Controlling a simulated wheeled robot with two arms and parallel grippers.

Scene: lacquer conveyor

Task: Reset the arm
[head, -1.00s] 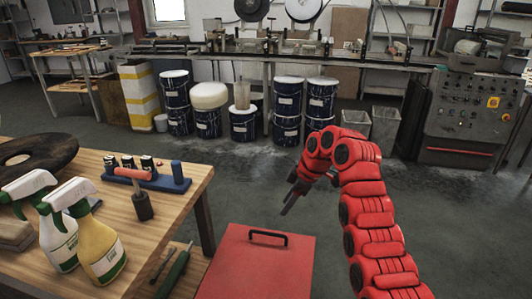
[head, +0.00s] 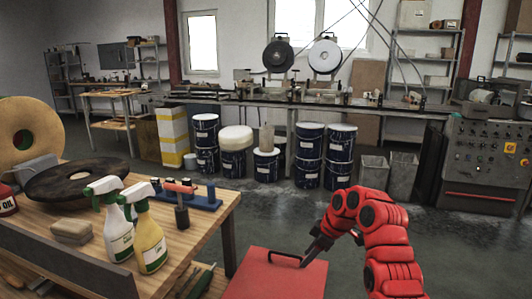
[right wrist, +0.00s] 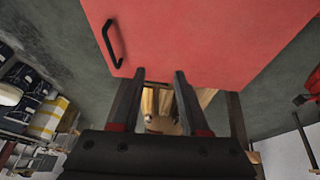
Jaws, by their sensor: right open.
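My right arm (head: 385,235) is red and comes in from the lower right in the head view, bent at the top. Its gripper (head: 308,257) points down and left, close to or above a red box lid (head: 275,280) with a black handle. In the right wrist view the gripper (right wrist: 160,75) has two dark fingers apart with nothing held between them. The red lid (right wrist: 220,35) and its black handle (right wrist: 112,43) lie beyond the fingertips there. My left gripper is in neither view.
A wooden table (head: 205,235) at the left holds two spray bottles (head: 148,240), a dark disc (head: 75,180) and a blue holder (head: 205,200). Blue drums (head: 308,155) stand under the back conveyor. A control cabinet (head: 485,165) is at the right. Grey floor is open in the middle.

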